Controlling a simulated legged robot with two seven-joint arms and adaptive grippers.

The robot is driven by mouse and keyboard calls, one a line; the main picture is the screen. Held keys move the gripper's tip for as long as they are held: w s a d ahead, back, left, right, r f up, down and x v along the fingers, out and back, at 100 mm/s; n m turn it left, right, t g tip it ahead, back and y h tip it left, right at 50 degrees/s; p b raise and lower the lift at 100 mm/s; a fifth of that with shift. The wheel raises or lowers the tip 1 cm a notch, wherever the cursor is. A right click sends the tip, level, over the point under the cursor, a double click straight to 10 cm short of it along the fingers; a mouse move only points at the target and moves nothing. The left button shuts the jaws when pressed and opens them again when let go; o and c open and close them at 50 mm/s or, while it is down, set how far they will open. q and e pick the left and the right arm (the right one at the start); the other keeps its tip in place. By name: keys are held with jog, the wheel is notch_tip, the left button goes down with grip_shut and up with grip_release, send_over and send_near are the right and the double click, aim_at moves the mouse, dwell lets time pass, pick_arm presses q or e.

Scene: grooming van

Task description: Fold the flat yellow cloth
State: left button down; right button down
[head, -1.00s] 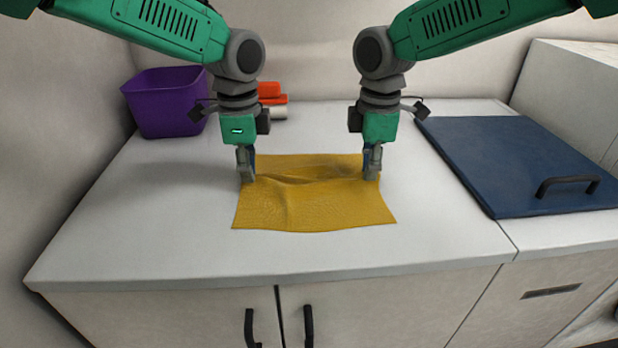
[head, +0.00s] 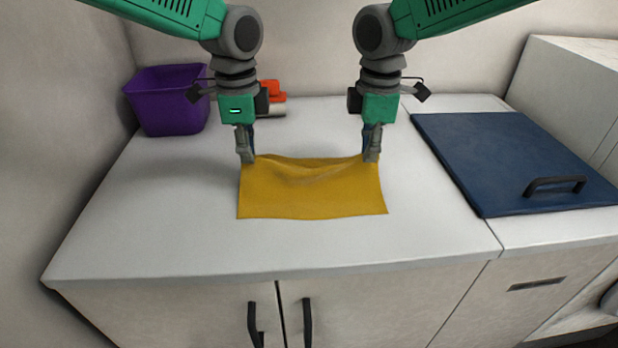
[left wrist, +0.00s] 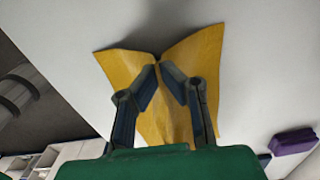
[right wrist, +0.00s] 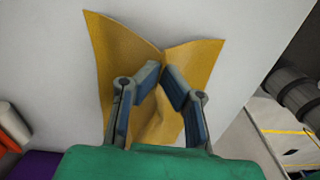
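The yellow cloth (head: 310,192) is on the white counter, its near part spread flat. Its far part is raised and creased between my two grippers. My left gripper (head: 247,160) is shut on the cloth at its far left. My right gripper (head: 371,158) is shut on it at its far right. In the left wrist view the cloth (left wrist: 193,62) bunches to a pinch between the fingertips. The right wrist view shows the same pinch in the cloth (right wrist: 122,55). How much cloth lies behind the raised part is hidden in the head view.
A purple bin (head: 168,112) stands at the back left of the counter (head: 150,230). Orange and white items (head: 272,98) lie behind my left gripper. A blue panel with a black handle (head: 505,165) lies to the right. The counter in front of the cloth is clear.

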notch_tip(320, 180, up, 11)
jog(key=p, duration=1)
jog(key=shift+s, duration=0.15)
